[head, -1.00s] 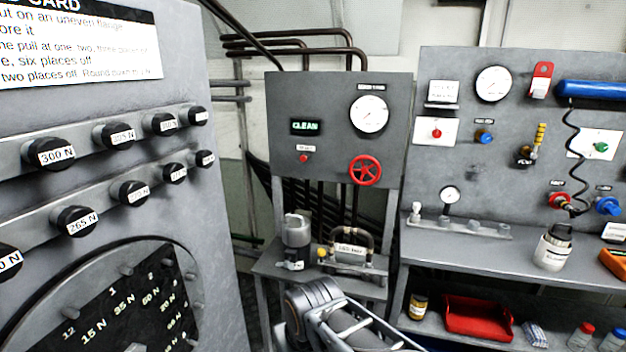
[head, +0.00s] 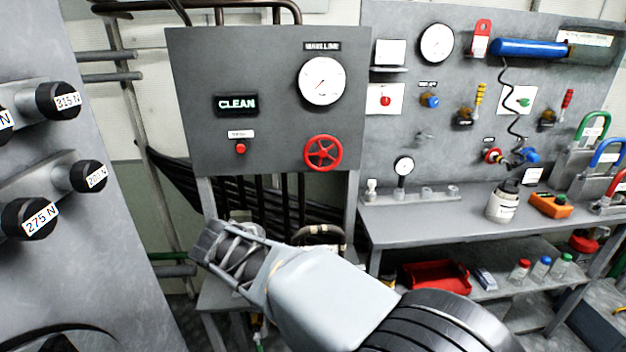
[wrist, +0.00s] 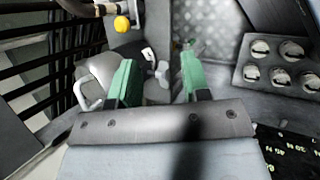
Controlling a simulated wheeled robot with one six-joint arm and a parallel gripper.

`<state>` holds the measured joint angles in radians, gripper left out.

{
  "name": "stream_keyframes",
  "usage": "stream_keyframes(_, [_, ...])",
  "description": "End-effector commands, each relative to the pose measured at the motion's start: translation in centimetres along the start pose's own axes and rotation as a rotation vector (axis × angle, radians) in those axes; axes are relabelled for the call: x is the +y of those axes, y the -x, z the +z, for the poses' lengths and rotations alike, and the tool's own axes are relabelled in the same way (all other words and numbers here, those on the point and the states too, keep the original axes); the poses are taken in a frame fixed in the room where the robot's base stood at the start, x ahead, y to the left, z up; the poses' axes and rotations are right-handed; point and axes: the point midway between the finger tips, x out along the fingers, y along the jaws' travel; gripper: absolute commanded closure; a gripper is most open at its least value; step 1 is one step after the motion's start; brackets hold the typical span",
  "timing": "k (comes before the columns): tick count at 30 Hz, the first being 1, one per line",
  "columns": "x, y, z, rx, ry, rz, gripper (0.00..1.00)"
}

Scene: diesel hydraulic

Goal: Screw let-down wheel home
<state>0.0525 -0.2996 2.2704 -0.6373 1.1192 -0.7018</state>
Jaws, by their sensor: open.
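A red spoked wheel (head: 323,153) is on the front of the grey panel (head: 260,90) in the head view, below a round white gauge (head: 322,81). I take it for the let-down wheel. How far it is screwed in cannot be told. My arm reaches up from the lower right and ends left of and below the wheel, apart from it in the picture. My gripper (wrist: 158,78) shows in the wrist view as two green fingers, apart and empty. They point over a grey vessel with a light handle (wrist: 90,90). The wheel is not visible in the wrist view.
The panel also has a lit CLEAN display (head: 237,104) and a red button (head: 241,149). A cabinet with labelled black knobs (head: 58,100) stands close on the left. A bench (head: 450,222) with fittings and bottles is on the right. Dark pipes run below the panel.

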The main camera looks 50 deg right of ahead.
Motion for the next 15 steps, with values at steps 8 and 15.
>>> stream_keyframes(8, [11.5,-4.0,4.0,-0.734,0.950,0.019,0.57])
stream_keyframes(15, [17.7,-3.3,4.3,-1.182,1.354,-0.186,0.57])
